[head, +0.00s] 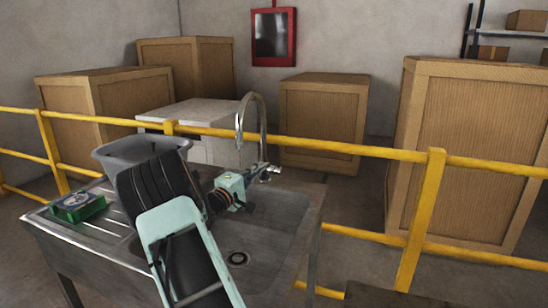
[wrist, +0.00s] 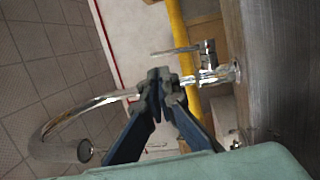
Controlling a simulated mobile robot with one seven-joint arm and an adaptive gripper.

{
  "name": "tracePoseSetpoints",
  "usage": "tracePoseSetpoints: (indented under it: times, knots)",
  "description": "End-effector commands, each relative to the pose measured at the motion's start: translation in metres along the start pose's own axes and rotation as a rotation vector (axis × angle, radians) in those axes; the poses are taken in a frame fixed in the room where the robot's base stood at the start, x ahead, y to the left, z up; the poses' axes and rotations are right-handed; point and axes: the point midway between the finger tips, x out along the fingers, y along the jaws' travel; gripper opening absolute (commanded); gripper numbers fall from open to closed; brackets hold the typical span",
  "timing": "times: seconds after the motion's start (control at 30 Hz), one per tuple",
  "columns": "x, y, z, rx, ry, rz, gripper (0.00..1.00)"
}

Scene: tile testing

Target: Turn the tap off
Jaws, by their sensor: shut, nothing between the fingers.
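The chrome tap (head: 262,118) stands at the back edge of the metal sink, with its tall curved spout over the basin. In the wrist view the tap (wrist: 77,109) lies sideways, and its thin lever (wrist: 174,50) sticks out from the tap body. My gripper (head: 256,181) is close to the tap's lower part in the head view. In the wrist view my gripper (wrist: 160,76) has its fingertips together, in front of the tap's pipe and beside the lever. Nothing shows between the fingers. I cannot tell whether they touch the tap. No water stream is visible.
The sink basin (head: 268,228) lies below my arm. A grey tub (head: 112,152) and a green box (head: 77,207) are on the left drainboard. A yellow railing (head: 330,147) runs behind the sink, with large wooden crates (head: 322,120) beyond.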

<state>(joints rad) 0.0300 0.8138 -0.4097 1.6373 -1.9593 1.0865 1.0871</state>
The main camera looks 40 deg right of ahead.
Motion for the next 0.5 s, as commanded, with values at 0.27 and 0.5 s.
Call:
tracePoseSetpoints:
  times: [0.27,0.5]
  knots:
    - [0.062,-0.001,0.002,0.000,-0.003,0.000,0.00]
    - [0.090,-0.001,0.001,-0.001,-0.001,-0.001,0.00]
